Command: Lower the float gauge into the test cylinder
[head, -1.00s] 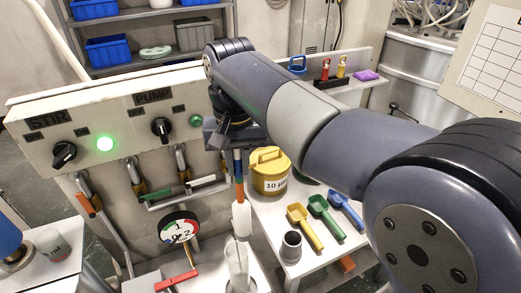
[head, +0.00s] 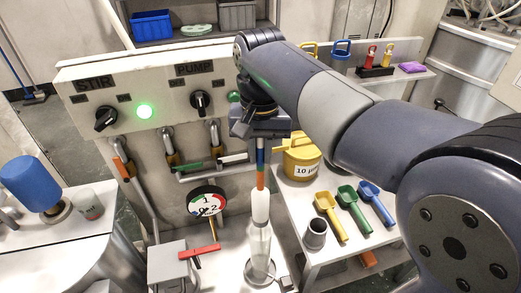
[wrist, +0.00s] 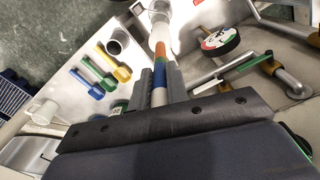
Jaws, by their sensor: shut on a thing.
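My gripper (head: 261,138) is shut on the upper stem of the float gauge (head: 260,205), which hangs upright. The stem has blue, green and orange bands, with a white float below. The clear test cylinder (head: 259,246) stands on a round base on the bench under it. In the head view the float's lower end is in line with the cylinder's mouth. I cannot tell whether its tip is inside. In the wrist view both fingers (wrist: 160,85) flank the banded stem of the gauge (wrist: 161,48), and the float overlaps the cylinder.
The control panel (head: 165,105) with pipes stands close behind; a round dial (head: 206,203) and a red-handled valve (head: 199,249) are left of the cylinder. To the right are a grey cup (head: 315,234), coloured scoops (head: 330,217) and a yellow can (head: 301,158).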

